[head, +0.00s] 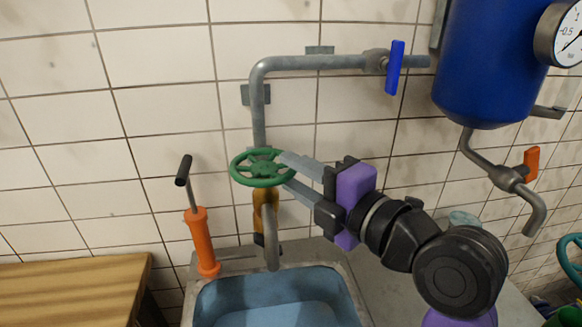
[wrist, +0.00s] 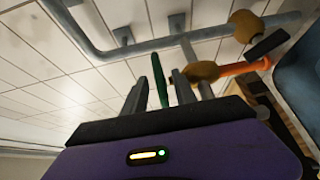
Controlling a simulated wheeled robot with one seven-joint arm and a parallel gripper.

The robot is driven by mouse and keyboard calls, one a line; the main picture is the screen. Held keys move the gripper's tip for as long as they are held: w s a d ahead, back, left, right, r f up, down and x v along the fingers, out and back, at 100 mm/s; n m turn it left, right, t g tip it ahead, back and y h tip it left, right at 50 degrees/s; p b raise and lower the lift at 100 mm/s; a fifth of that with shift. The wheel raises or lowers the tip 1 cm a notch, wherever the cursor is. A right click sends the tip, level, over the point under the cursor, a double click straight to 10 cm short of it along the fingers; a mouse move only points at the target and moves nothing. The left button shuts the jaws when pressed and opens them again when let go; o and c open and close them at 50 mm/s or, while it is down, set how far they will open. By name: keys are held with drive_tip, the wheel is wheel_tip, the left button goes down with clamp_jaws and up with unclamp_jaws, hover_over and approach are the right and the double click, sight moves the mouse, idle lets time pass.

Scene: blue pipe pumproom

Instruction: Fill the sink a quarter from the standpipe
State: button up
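The standpipe (head: 259,115) is a grey wall pipe that drops to a green handwheel (head: 262,181), a brass body and a downturned spout (head: 271,245). The spout is over the blue-lined sink (head: 208,305); I see no stream from it. A lighter blue area shows low in the sink, but I cannot tell whether it is water. My gripper (head: 293,177) is at the wheel's right side, fingers apart. In the wrist view the wheel (wrist: 159,80) is edge-on between my fingers (wrist: 158,92), with a visible gap. A blue lever (head: 395,67) sits crosswise on the upper pipe.
An orange hand pump (head: 202,243) with a black handle stands left of the spout. A wooden bench (head: 75,285) is at lower left. A blue tank (head: 490,60) with a gauge (head: 562,35) hangs at upper right, above an outlet pipe with an orange lever (head: 531,163).

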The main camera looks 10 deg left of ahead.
drive_tip(key=shift+w+a, duration=0.45)
clamp_jaws()
drive_tip(key=shift+s+a+f+m+t+h, duration=0.1)
drive_tip(key=shift+s+m+t+h, duration=0.1)
drive_tip(key=shift+m+t+h, duration=0.1)
drive_tip(key=shift+s+a+m+t+h+p, duration=0.25)
drive_tip(key=shift+m+t+h+p, duration=0.2)
drive_tip(key=shift+m+t+h, duration=0.3)
drive_tip(key=shift+s+a+m+t+h+p, duration=0.1)
drive_tip(key=shift+s+m+t+h+p, duration=0.2)
drive_tip(key=shift+m+t+h+p, duration=0.45)
drive_tip(key=shift+s+a+m+t+h+p, duration=0.15)
drive_tip(key=shift+s+m+t+h+p, duration=0.15)
drive_tip(key=shift+m+h, duration=0.5)
drive_tip(key=shift+s+a+m+t+h+p, duration=0.15)
drive_tip(key=shift+m+h+p, duration=0.25)
drive_tip(key=shift+h, duration=0.8)
drive_tip(key=shift+m+h, duration=0.3)
drive_tip(key=shift+h, duration=0.1)
unclamp_jaws()
